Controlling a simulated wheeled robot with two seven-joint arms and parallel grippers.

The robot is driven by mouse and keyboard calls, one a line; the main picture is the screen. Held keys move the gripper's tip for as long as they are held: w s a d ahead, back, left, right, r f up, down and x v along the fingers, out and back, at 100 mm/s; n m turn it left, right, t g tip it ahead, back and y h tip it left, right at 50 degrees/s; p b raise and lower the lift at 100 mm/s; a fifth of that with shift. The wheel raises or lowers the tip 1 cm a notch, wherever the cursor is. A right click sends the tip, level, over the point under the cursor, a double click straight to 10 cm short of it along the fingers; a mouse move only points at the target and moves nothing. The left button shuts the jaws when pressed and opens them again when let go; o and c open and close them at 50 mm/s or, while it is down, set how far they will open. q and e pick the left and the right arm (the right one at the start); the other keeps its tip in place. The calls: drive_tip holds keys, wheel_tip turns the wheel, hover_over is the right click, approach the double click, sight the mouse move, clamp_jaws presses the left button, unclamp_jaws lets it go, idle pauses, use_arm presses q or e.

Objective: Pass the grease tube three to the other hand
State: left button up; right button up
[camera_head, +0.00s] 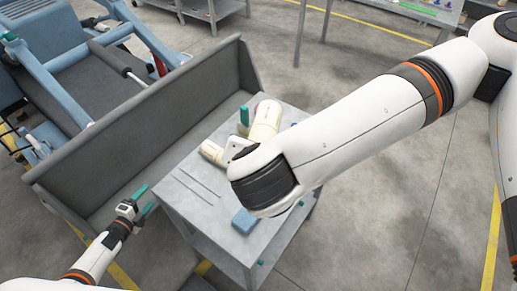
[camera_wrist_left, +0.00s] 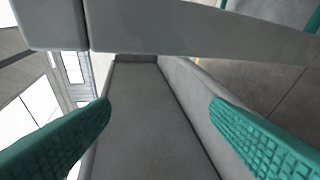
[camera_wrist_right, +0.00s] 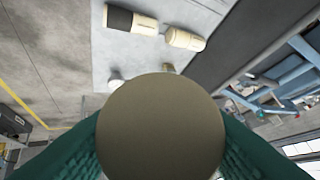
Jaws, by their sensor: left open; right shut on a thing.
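My right gripper (camera_wrist_right: 160,155) is shut on a round-ended, brownish tube (camera_wrist_right: 160,125), whose end faces the right wrist camera and hides the rest. In the head view my right wrist covers most of that gripper; a teal finger shows past it. Cream cylinders show there, one upper (camera_head: 265,119) and one left (camera_head: 211,151); I cannot tell which is held.
The small grey table (camera_head: 190,212) carries thin rods and a blue block (camera_head: 244,220). In the right wrist view, two cream cylinders lie on it, one dark-ended (camera_wrist_right: 130,20) and one plain (camera_wrist_right: 185,39).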

use_arm(q)
drive_tip(key=s+d+f+n+g+y, duration=0.25)
drive_tip(key=s+f+n, duration=0.25)
drive_tip(key=s+f, duration=0.3)
drive_tip(key=s+d+f+n+g+y, duration=0.1)
drive_tip(key=s+d+f+n+g, duration=0.3)
drive_tip(key=s+f, duration=0.4)
drive_tip(key=s+d+f+n+g, duration=0.3)
drive_tip(key=s+d, duration=0.3)
drive_tip(key=s, duration=0.5)
drive_tip(key=s+d+f+n+g, duration=0.4)
drive_tip(key=s+d, duration=0.3)
drive_tip(key=s, duration=0.5)
drive_tip(key=shift+f+n+h, duration=0.35)
drive_tip(key=shift+f+n, duration=0.35)
drive_tip(key=shift+f, duration=0.05)
